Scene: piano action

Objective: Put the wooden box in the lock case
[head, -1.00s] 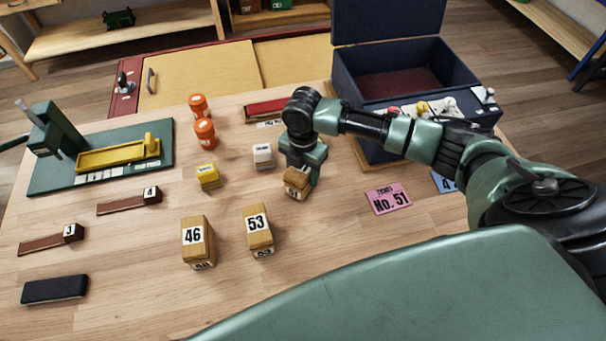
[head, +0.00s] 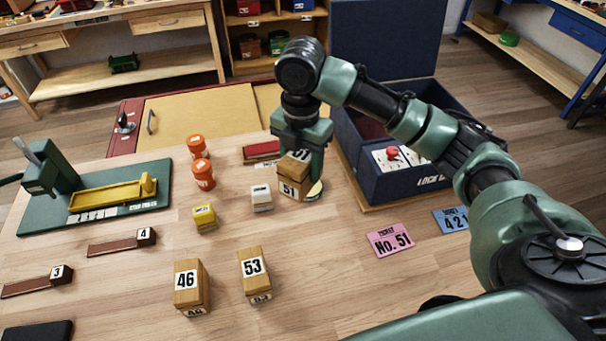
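The wooden box marked 51 (head: 292,188) is held off the table in the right gripper (head: 298,155), which is shut on its upper part. The lock case (head: 400,188) is dark blue, with its lid (head: 385,40) standing open. It stands just right of the held box. My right forearm crosses in front of the case and hides part of its inside. A pink ticket reading No. 51 (head: 390,239) lies on the table in front of the case. My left gripper is not in view.
Wooden boxes 46 (head: 187,285) and 53 (head: 254,274) stand at the front. A white block (head: 261,198), yellow block (head: 204,217) and orange containers (head: 203,174) stand left of the held box. A blue ticket (head: 453,221) lies right. A green press board (head: 120,205) is at left.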

